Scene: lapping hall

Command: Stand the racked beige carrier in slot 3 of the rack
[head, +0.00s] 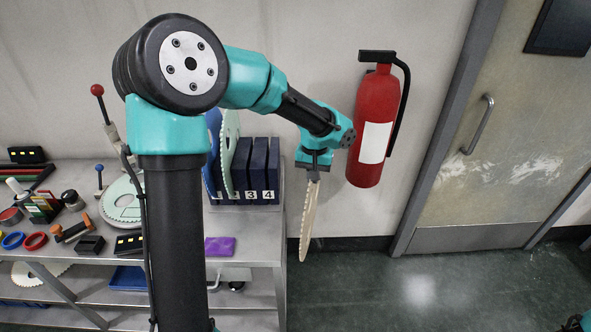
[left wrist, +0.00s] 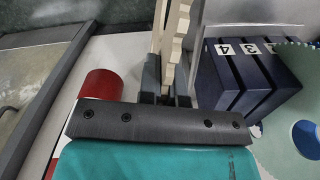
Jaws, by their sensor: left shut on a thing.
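My left gripper (head: 314,176) is shut on the beige carrier (head: 310,212), a thin toothed disc hanging nearly edge-on below the jaws. The carrier is in the air, right of the table's right edge. In the left wrist view the carrier (left wrist: 176,38) rises from between the fingers (left wrist: 166,88). The dark blue rack (head: 258,160) stands at the table's back right, left of the gripper, with white labels 3 (head: 250,195) and 4 (head: 268,195) on its front. The rack also shows in the left wrist view (left wrist: 232,75). No disc shows in slots 3 and 4.
A pale green toothed disc (head: 230,140) and a blue disc (head: 212,125) stand at the rack's left end. A red fire extinguisher (head: 370,130) hangs on the wall close right of my gripper. A purple block (head: 219,246) lies on the table (head: 262,238). Open floor lies right.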

